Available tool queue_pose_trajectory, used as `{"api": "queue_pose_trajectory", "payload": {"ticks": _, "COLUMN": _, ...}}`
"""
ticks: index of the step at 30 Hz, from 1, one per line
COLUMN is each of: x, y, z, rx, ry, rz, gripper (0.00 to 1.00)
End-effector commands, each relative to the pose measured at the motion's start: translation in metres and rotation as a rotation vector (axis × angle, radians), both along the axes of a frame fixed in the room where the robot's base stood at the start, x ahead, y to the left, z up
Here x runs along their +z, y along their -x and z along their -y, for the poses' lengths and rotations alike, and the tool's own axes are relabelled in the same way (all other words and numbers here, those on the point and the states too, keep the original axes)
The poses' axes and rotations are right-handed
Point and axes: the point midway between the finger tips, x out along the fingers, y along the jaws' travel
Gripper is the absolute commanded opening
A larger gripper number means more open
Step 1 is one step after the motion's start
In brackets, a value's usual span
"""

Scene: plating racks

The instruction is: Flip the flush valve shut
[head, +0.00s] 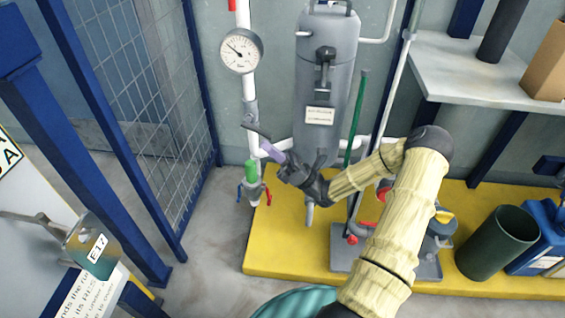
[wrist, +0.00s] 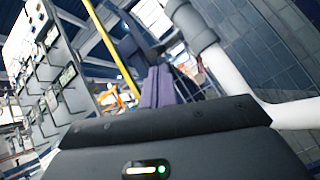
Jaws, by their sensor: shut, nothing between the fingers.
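In the head view a white vertical pipe (head: 249,88) carries a grey valve fitting (head: 250,113) with a dark lever (head: 258,131) slanting down to the right. Lower on this line is a green part (head: 251,171), with a small blue lever (head: 239,192) and a red lever (head: 268,197) below. No readable label shows which is the flush valve. My gripper (head: 267,147), with purple fingers, is shut and empty just below the dark lever, right of the pipe; contact is unclear. In the wrist view the purple fingers (wrist: 156,87) are together, left of the white pipe (wrist: 226,75) and its grey collar (wrist: 187,22).
A round gauge (head: 241,50) sits above the fitting. A grey tank (head: 326,85) stands right of my gripper, over a yellow platform (head: 285,250). A mesh fence (head: 150,100) is on the left. A dark green bin (head: 497,243) stands at the right. Floor between fence and platform is clear.

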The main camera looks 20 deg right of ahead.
Motion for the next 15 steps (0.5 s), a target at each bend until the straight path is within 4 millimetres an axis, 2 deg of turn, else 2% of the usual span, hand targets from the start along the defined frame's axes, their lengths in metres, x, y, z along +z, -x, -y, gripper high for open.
{"api": "queue_pose_trajectory", "payload": {"ticks": 4, "x": 0.0048, "y": -0.0035, "z": -0.0056, "rx": 0.001, "ry": 0.000, "rz": -0.001, "gripper": 0.00}}
{"api": "queue_pose_trajectory", "payload": {"ticks": 15, "x": 0.0068, "y": -0.0037, "z": -0.0053, "rx": 0.000, "ry": 0.001, "rz": -0.003, "gripper": 0.00}}
